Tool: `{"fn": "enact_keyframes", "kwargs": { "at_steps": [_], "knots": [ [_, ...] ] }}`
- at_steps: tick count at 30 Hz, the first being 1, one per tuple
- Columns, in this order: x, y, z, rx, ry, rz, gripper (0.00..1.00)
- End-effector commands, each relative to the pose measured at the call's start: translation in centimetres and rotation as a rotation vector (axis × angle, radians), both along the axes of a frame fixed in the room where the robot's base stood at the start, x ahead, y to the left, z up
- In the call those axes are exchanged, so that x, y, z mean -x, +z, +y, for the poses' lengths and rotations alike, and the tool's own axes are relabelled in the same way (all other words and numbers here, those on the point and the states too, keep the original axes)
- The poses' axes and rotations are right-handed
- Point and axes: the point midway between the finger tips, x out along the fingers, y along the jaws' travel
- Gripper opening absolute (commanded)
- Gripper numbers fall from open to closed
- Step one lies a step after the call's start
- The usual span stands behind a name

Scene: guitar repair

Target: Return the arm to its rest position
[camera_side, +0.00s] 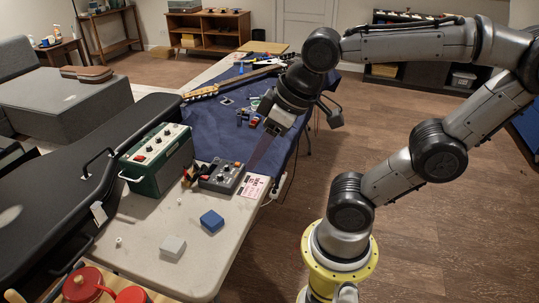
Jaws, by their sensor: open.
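My gripper (271,127) hangs from my arm above the right edge of the work table, over the blue cloth (220,140). It is small in the picture and points down; its fingers look apart, with nothing visible between them. A grey pedal box (222,177) with knobs lies on the table below and to the left of it. A guitar neck (235,84) lies on the far part of the blue cloth, beyond my gripper.
A green amplifier box (157,158) stands left of the pedal. A blue block (212,221) and a light grey block (172,247) lie on the near table top (215,255). A black guitar case (60,205) is along the left. The floor (440,220) on the right is clear.

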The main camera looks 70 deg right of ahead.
Motion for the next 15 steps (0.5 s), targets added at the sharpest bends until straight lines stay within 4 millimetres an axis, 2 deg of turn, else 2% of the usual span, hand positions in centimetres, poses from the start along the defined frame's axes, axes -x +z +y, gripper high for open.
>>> {"fn": "enact_keyframes", "kwargs": {
  "at_steps": [1, 5, 15],
  "knots": [
    [0.9, -0.5, -0.4, -0.005, -0.028, -0.012, 0.46],
    [2.0, -1.3, -0.8, -0.012, -0.063, -0.026, 0.46],
    [2.1, -1.5, -0.8, -0.013, -0.067, -0.026, 0.46]
  ]
}}
